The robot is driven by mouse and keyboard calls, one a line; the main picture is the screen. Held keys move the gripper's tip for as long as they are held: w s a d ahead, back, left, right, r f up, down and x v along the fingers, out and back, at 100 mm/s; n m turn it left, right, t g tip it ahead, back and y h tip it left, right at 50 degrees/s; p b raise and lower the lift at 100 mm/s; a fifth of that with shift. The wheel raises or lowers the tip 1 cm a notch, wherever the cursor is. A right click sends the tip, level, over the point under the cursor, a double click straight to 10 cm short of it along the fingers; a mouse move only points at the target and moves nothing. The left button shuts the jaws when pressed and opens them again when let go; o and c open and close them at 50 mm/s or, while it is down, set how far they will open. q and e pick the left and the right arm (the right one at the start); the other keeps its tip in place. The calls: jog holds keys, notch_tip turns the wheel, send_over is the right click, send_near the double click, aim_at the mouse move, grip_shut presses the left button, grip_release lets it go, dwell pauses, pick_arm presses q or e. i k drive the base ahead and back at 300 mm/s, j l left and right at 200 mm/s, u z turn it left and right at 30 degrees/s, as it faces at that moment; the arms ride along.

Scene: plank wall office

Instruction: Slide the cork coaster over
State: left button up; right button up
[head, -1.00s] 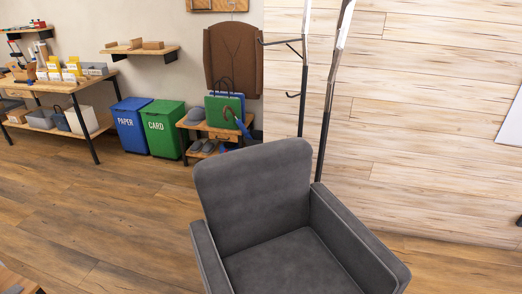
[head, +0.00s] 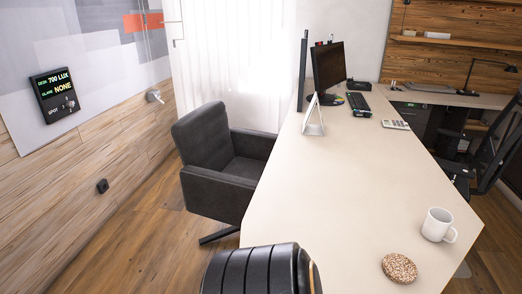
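The cork coaster (head: 399,267) is a round, speckled brown disc. It lies flat near the front right edge of the long pale desk (head: 340,215) in the head view. A white mug (head: 437,225) stands just behind it and to its right, on the desk and apart from the coaster. Nothing is on top of the coaster. Neither of my grippers shows in the head view.
A black ribbed seat back (head: 255,270) stands at the desk's near left edge. A dark armchair (head: 220,165) is on the left. The desk's middle is clear.

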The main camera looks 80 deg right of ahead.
aim_at(400, 269)
jog(key=z, duration=3.9)
